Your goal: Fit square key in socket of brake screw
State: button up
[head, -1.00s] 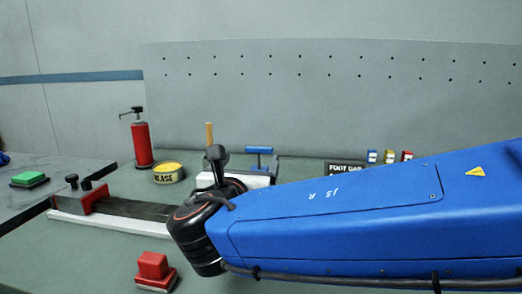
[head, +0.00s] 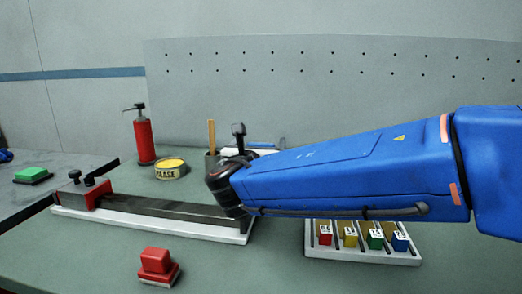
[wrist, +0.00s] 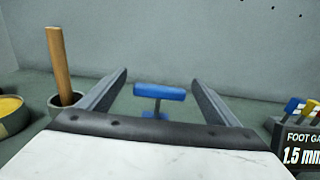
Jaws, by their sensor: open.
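A blue T-shaped handle (wrist: 160,93) stands upright at the back of the bench in the wrist view, apparently the square key; its lower end is hidden. In the head view only a bit of blue (head: 262,145) shows behind my arm. My gripper (wrist: 160,78) is open, with its two grey fingers either side of the handle in the picture; the handle looks farther off and not touched. A red block with black knobs (head: 84,188) sits at the left end of a dark rail. I cannot make out the brake screw or its socket.
A red pump bottle (head: 144,140), a yellow grease tin (head: 171,168) and a cup with a wooden stick (wrist: 60,60) stand at the back. A red button block (head: 157,266) is in front. A white rack (head: 400,257) holds several coloured tags. A white dark-edged surface (wrist: 150,155) fills the wrist foreground.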

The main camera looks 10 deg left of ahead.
jog(key=w, duration=0.4)
jog(key=shift+w+a+f, duration=0.1)
jog(key=shift+w+f, duration=0.25)
jog(key=shift+w, duration=0.05)
jog(key=c, duration=1.1)
jog(key=shift+c, duration=0.2)
